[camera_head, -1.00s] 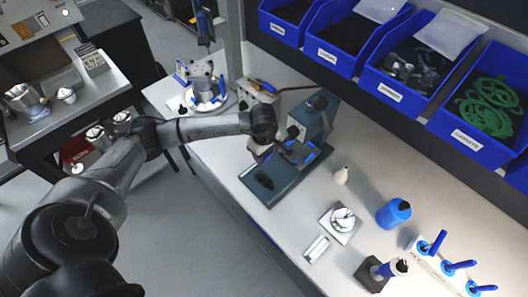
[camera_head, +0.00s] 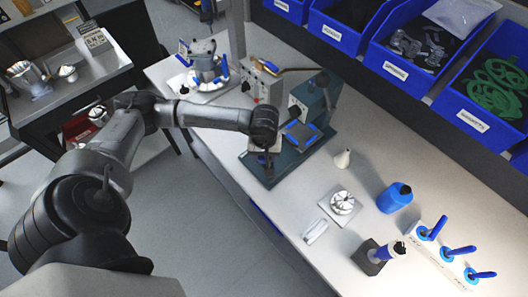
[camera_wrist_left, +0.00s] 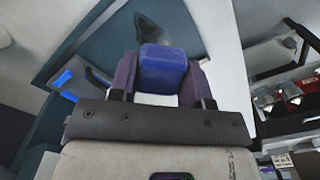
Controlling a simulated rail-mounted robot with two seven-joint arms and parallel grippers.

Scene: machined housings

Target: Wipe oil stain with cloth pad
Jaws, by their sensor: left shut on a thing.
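The blue cloth pad (camera_wrist_left: 163,68) is a small blue block between the fingers of my left gripper (camera_wrist_left: 160,80) in the left wrist view. My left gripper is shut on it. The oil stain (camera_wrist_left: 155,32) is a dark patch on the teal base plate (camera_wrist_left: 100,45), just beyond the pad. I cannot tell whether the pad touches the plate. In the head view my left gripper (camera_head: 264,162) points down over the base plate (camera_head: 278,176) of the teal machine (camera_head: 311,100) and hides the stain and pad. My right gripper is not in view.
A blue-edged tray (camera_head: 301,134) sits on the machine beside my gripper. A white cone (camera_head: 343,159), a round fixture (camera_head: 342,202), a blue bottle (camera_head: 395,197) and blue-handled tools (camera_head: 447,252) stand to the right. Blue bins (camera_head: 405,55) line the back.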

